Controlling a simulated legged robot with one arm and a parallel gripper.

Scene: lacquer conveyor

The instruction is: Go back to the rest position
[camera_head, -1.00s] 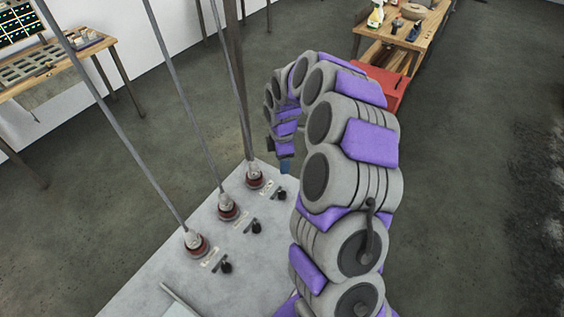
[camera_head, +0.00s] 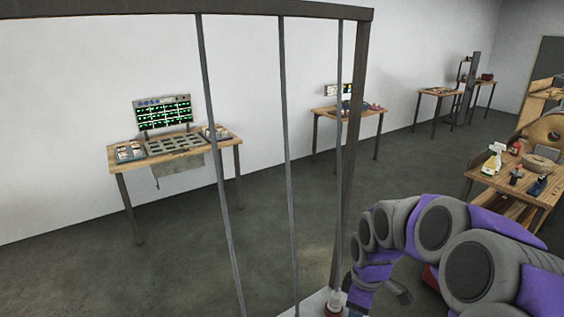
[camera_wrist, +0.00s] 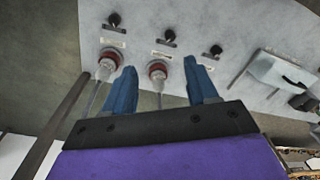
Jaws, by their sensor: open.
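My gripper (camera_wrist: 163,92) is open in the wrist view, its two blue fingers apart with nothing held between them. Beyond the fingers is a grey panel (camera_wrist: 230,25) with red-based rod fittings (camera_wrist: 157,70) and small black knobs (camera_wrist: 168,36). One fitting shows between the fingers, but I cannot tell its distance from them. In the head view my purple and grey arm curves in at the lower right, and the fingers are not clearly visible there. A small piece of the panel (camera_head: 313,303) shows at the bottom edge.
A dark frame (camera_head: 347,150) with thin upright rods (camera_head: 287,150) stands just left of my arm. A wooden table with a lit board (camera_head: 163,113) is at the left wall. A wooden bench (camera_head: 515,187) with bottles is at the right. Open floor lies between.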

